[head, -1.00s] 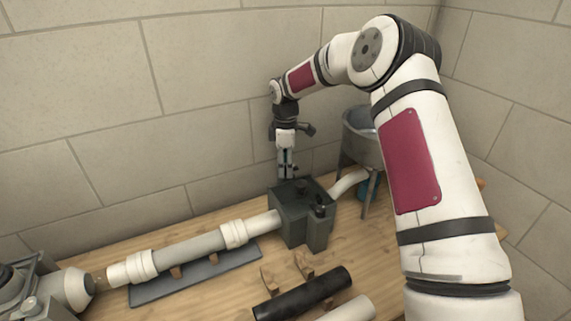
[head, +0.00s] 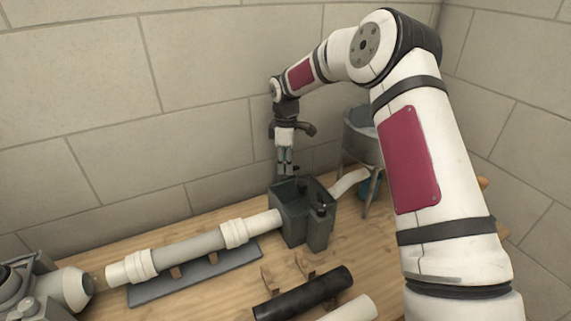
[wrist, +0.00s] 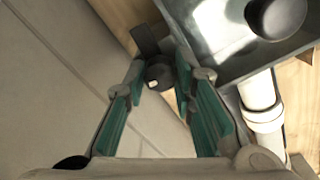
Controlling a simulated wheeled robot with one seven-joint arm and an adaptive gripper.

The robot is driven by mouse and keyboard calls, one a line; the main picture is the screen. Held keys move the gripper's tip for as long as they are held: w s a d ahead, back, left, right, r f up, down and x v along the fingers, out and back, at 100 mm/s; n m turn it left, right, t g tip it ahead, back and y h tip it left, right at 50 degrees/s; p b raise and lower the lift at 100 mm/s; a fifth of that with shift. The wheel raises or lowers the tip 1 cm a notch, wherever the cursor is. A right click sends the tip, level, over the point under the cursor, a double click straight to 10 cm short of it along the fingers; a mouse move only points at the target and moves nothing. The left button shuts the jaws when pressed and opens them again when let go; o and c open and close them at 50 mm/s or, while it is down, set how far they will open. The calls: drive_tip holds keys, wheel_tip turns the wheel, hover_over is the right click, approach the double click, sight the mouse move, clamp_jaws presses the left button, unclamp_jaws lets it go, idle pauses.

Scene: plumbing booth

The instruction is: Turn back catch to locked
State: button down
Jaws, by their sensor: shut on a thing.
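The dark grey-green box (head: 290,229) stands on the wooden bench, joined to white pipe on both sides. My gripper (head: 285,172) points down at the box's back edge, on the wall side. In the wrist view, my gripper (wrist: 160,72) has its teal-lined fingers on either side of the back catch, a small dark knob (wrist: 158,77) with a pale mark. A dark block (wrist: 145,40) sits beside this knob. My gripper is shut on the catch. The fingers hide most of the catch in the head view, and its locked or unlocked position cannot be told.
A black knob (head: 302,187) stands on the box, and another (head: 320,210) is at its front. A grey tub on legs (head: 362,138) stands close on the right. A black pipe (head: 303,292) lies in front. The stone wall is close behind.

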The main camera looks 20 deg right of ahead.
drive_tip(key=m+b, duration=0.2)
drive_tip(key=m, duration=0.2)
drive_tip(key=shift+f, duration=0.1)
drive_tip(key=m+b, duration=0.2)
drive_tip(key=m, duration=0.2)
drive_tip(key=shift+m, duration=0.4)
drive_tip(key=m+b, duration=0.1)
drive_tip(key=m, duration=0.2)
drive_tip(key=shift+m, duration=0.3)
drive_tip(key=m, duration=0.4)
drive_tip(key=shift+b, duration=0.4)
drive_tip(key=shift+m, duration=0.3)
drive_tip(key=c, duration=1.3)
unclamp_jaws()
